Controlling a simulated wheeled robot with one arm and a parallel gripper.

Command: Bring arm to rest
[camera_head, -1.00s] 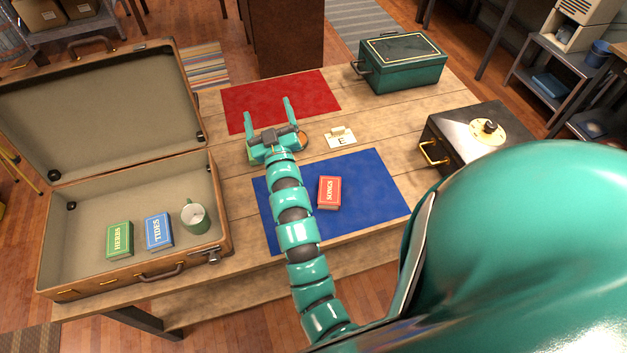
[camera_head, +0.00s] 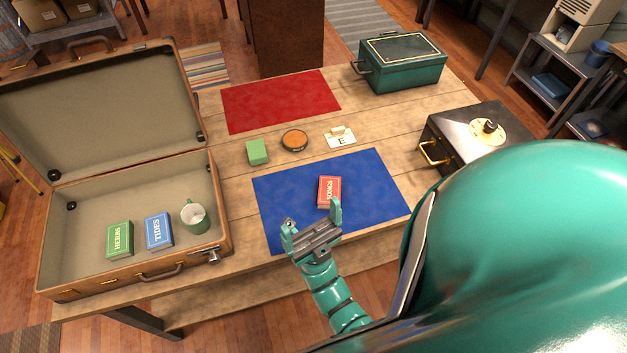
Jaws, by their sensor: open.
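My gripper (camera_head: 313,214) is open and empty, over the front part of the blue mat (camera_head: 375,178).
An open suitcase (camera_head: 226,232) at left holds a green book (camera_head: 119,240), a blue book (camera_head: 158,231) and a mug (camera_head: 194,217).

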